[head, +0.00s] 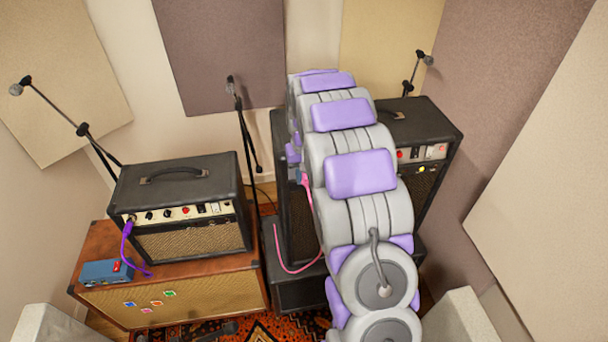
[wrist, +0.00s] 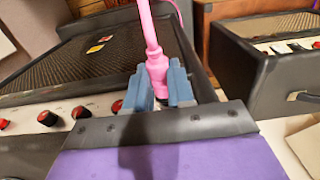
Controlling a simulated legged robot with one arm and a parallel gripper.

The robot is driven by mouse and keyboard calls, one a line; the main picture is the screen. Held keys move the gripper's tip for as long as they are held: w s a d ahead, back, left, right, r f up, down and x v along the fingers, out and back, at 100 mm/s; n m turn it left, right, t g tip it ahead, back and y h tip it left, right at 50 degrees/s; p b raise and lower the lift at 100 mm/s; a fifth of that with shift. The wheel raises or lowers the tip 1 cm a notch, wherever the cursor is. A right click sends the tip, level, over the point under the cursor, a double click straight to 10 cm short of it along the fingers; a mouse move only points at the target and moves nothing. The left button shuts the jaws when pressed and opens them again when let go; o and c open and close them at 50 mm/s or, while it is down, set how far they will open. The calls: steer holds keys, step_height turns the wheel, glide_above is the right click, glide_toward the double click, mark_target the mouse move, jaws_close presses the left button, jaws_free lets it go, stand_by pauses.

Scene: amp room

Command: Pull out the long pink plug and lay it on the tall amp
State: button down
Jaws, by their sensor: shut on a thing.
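The long pink plug (wrist: 158,72) stands between the blue-grey fingers of my gripper (wrist: 160,86) in the wrist view. The fingers are shut on it. Its pink cable (head: 279,252) hangs in a loop in the head view. The tall amp (head: 425,125) is black, with a light control panel near its top, and my arm covers much of it. In the wrist view its panel (wrist: 20,120) with red-topped knobs lies left of the fingers. The plug's tip end is hidden by my gripper, so I cannot tell whether it sits in a socket.
A smaller black amp (head: 178,185) stands on a brown cabinet (head: 95,250) at left. A purple plug (head: 127,228) is in its panel, with a blue pedal (head: 106,271) beside it. Microphone stands (head: 245,135) rise behind. Wall panels (head: 545,180) close the right side.

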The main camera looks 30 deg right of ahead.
mark_target(307, 184)
steer(key=shift+s, duration=0.2)
steer(key=shift+s+a+r+b, duration=0.1)
steer(key=shift+s+a, duration=0.1)
steer(key=shift+s, duration=0.4)
steer(key=shift+s+a+r+b, duration=0.1)
steer(key=shift+s+a+b, duration=0.05)
steer(key=shift+s, duration=0.45)
steer(key=shift+s+a+r+b, duration=0.1)
steer(key=shift+s+a, duration=0.1)
steer(key=shift+s, duration=0.4)
steer(key=a+f+n+b, duration=0.3)
steer(key=a+f+b, duration=0.8)
steer(key=a+f, duration=0.2)
steer(key=shift+w+a+f+b, duration=0.15)
steer(key=shift+a+f+b, duration=0.2)
steer(key=shift+a, duration=0.85)
steer(key=shift+d, duration=0.1)
